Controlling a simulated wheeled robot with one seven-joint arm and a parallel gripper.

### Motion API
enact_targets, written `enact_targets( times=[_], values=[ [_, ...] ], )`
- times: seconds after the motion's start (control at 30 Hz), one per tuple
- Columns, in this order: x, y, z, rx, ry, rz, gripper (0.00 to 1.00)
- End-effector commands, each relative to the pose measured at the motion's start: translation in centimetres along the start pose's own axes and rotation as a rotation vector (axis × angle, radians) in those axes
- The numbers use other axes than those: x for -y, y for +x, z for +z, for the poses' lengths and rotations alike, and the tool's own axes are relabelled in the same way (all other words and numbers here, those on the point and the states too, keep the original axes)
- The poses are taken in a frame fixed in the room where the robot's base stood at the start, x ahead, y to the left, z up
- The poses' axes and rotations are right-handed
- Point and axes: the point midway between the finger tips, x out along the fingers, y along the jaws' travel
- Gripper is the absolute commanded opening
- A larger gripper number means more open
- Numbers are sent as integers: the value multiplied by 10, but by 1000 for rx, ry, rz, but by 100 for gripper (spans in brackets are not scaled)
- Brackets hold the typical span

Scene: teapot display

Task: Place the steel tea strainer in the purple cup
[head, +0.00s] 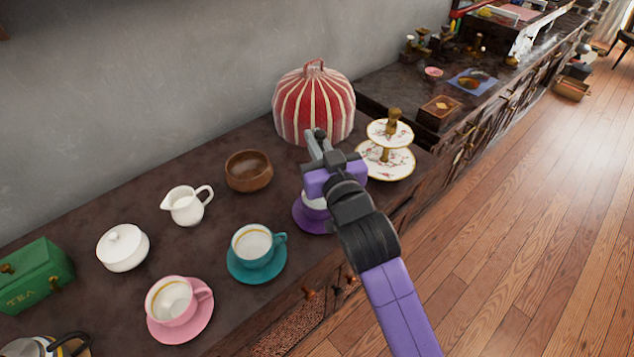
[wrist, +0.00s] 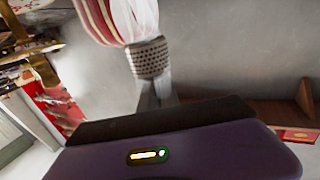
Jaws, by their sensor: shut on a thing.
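The steel tea strainer (wrist: 149,60) is a small perforated metal cup in the wrist view. My gripper (wrist: 154,94) is shut on it. In the head view my gripper (head: 317,140) is raised above the counter, in front of the striped tea cosy, and the strainer is hard to make out at its tips. The purple cup (head: 314,202) stands on a purple saucer (head: 303,217) below my gripper's body in the picture.
A red and white striped tea cosy (head: 290,105) stands behind my gripper, and a two-tier cake stand (head: 390,160) stands to the right. A wooden bowl (head: 248,171), a teal cup (head: 254,247), a pink cup (head: 172,303) and a white creamer (head: 186,206) stand to the left.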

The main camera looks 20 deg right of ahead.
Motion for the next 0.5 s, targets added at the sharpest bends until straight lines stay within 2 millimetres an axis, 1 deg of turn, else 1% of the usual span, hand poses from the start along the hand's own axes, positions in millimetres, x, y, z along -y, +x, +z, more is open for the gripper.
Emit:
enact_targets(
  times=[0.03, 0.2, 0.33, 0.5],
  values=[
    [0, 0, 17, 6, 0, 1, 0],
    [0, 0, 54, 3, 0, 0, 0],
    [0, 0, 71, 1, 0, 1, 0],
    [0, 0, 79, 0, 0, 1, 0]
  ],
)
